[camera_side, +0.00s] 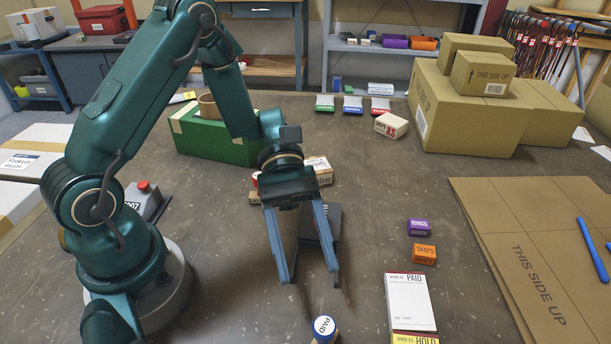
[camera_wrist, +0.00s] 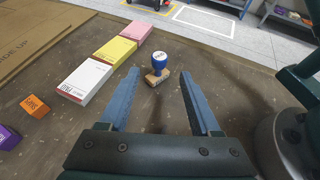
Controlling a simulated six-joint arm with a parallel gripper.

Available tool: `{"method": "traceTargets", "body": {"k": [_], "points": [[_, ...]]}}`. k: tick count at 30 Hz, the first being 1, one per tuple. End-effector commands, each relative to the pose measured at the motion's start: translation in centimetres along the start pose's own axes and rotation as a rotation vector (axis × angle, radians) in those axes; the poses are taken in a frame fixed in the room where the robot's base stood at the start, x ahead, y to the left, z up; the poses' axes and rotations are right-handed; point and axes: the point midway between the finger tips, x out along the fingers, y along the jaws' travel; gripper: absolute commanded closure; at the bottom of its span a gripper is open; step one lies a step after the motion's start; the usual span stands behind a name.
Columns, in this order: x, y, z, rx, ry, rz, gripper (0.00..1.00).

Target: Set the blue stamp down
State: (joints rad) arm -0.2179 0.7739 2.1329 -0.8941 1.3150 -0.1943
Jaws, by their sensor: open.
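The blue stamp (camera_side: 324,326) has a round blue top marked PAID. It stands at the bottom edge of the side view, where its lower part is cut off.
A white PAID pad (camera_side: 409,302) and a yellow HOLD pad (camera_side: 415,340) lie right of the stamp; a pink pad (camera_wrist: 131,37) follows. A green box (camera_side: 215,140) stands behind.

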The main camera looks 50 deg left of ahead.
Motion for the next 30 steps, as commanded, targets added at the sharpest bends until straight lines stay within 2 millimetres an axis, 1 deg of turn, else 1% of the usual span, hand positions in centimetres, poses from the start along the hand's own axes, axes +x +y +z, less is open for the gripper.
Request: {"method": "traceTargets", "body": {"k": [5,9,14,18,24,30], "points": [[-0.7,-0.9,1.0,0.116,0.106,-0.046,0.36],[-1.6,-2.5,2.2,0.306,0.290,-0.122,0.36],[-3.1,-4.4,3.0,0.535,0.529,-0.210,0.36],[-4.8,-5.7,3.4,0.727,0.745,-0.279,0.36],[-7.7,-6.9,4.1,0.982,1.066,-0.363,0.36],[-10.2,-7.5,5.0,1.161,1.332,-0.417,0.36]]}}
